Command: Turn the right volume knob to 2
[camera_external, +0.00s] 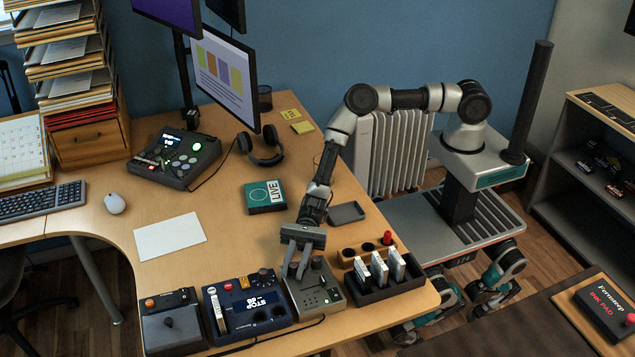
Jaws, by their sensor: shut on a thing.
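A grey control box (318,295) stands near the table's front edge, with small buttons and a small display on its top. A dark round knob (318,262) shows at its back right. My gripper (295,274) points down over the back left part of this box, with its fingers shut on what appears to be another knob. The fingers hide that knob, so its setting cannot be read. I cannot tell from this view which knob is the right volume knob, and no scale marks are legible.
A black rack of white cartridges (385,283) stands close on the right. A teal LIVE box (265,196) and a grey tray (346,213) lie behind. Bare table surrounds the paper (170,237).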

